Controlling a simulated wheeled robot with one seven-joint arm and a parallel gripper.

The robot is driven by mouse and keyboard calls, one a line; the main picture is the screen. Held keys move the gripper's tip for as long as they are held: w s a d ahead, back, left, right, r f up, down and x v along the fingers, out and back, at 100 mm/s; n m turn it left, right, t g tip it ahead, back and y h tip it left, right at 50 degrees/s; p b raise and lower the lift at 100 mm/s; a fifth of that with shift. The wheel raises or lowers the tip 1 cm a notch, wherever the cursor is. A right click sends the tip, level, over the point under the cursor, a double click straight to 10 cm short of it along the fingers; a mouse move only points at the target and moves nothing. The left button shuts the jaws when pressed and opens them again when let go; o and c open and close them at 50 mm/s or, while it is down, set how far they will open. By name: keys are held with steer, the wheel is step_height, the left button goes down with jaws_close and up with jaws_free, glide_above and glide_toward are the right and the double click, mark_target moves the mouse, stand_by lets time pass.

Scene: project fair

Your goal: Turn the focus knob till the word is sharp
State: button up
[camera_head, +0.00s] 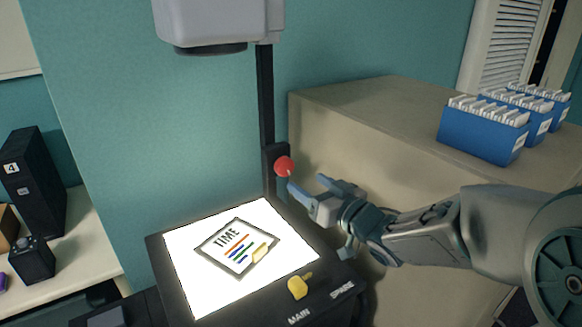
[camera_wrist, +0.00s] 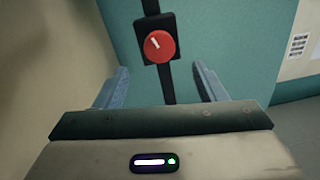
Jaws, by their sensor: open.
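The red round focus knob (camera_head: 284,167) sits on a black block on the projector's post (camera_head: 265,100). It also shows in the wrist view (camera_wrist: 164,50), with a white mark pointing up and to the left. My gripper (camera_head: 306,183) is open and empty, just right of and slightly below the knob. In the wrist view the blue fingers (camera_wrist: 160,70) stand apart to either side, with the knob ahead between them, not gripped. A slide (camera_head: 238,248) reading "TIME" lies on the bright projector stage (camera_head: 190,285). The projected word is not in view.
The grey projector head (camera_head: 215,22) hangs above the stage. A yellow switch (camera_head: 298,287) is by the "MAIN" and "SPARE" labels. A beige cabinet (camera_head: 350,103) with blue file boxes (camera_head: 480,140) stands behind my arm. A black binder (camera_head: 35,185) is at left.

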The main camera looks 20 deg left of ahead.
mark_target(288, 169)
steer(key=p+x, duration=0.1)
steer(key=x, duration=0.7)
steer(key=shift+w+p, duration=0.1)
steer(key=shift+p, duration=0.2)
steer(key=c, duration=1)
steer(key=shift+o, duration=0.2)
